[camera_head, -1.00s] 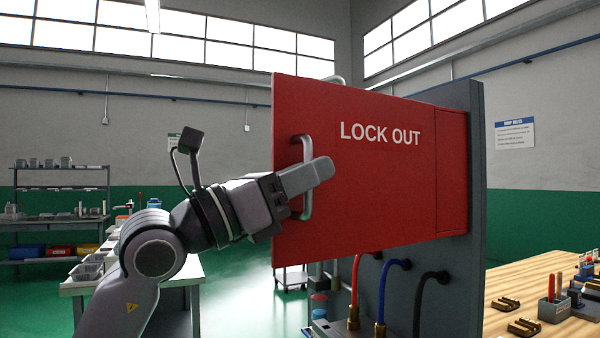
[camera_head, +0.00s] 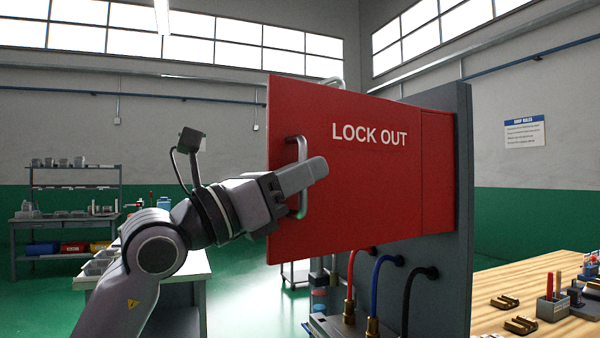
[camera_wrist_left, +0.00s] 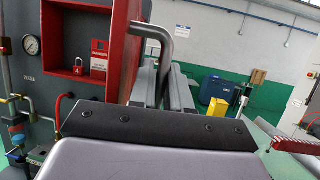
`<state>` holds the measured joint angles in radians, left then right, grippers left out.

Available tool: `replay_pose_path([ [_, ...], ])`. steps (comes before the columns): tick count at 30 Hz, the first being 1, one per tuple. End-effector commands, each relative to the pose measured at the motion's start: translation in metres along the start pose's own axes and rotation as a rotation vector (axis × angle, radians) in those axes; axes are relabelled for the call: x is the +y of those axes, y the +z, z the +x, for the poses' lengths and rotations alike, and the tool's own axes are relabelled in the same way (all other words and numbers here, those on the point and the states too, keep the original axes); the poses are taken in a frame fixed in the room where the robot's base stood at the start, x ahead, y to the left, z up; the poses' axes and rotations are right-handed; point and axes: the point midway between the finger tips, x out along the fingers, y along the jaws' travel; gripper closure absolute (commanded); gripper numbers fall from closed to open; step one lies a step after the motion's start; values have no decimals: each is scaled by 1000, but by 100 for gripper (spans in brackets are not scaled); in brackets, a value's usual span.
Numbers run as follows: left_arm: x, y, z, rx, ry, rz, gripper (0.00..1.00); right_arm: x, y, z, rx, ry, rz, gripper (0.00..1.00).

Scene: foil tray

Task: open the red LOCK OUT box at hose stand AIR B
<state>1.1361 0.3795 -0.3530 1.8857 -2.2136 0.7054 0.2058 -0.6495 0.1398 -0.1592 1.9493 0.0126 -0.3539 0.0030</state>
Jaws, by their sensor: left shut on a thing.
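The red LOCK OUT box on the stand has a red door (camera_head: 350,200) with white lettering, which stands out from the grey stand panel (camera_head: 462,230). My left gripper (camera_head: 298,178) is shut on the door's grey bar handle (camera_head: 302,150) near its left edge. In the left wrist view the handle (camera_wrist_left: 165,35) runs between the gripper fingers (camera_wrist_left: 162,90), and the red door edge (camera_wrist_left: 124,45) shows beside it. Left of that edge a red padlock (camera_wrist_left: 78,67) and a red tag (camera_wrist_left: 99,58) show, so the door looks open. My right gripper is not in view.
Red, blue and black hoses (camera_head: 376,285) hang below the box. A wooden bench (camera_head: 535,280) with small parts is at right. A shelf rack (camera_head: 75,200) and a side table (camera_head: 205,262) stand behind my left arm. A pressure gauge (camera_wrist_left: 31,44) shows in the left wrist view.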

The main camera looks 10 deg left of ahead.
Motion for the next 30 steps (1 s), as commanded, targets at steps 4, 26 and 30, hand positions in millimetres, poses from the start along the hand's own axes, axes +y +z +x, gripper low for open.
replay_pose_path([
  [4, 0, 0, 0, -1, 0, 0, 100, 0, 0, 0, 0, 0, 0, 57],
  [26, 1, -3, -25, -1, 2, 3, 77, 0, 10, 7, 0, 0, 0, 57],
  [30, 0, -4, -49, -1, 1, 1, 77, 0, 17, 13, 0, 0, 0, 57],
])
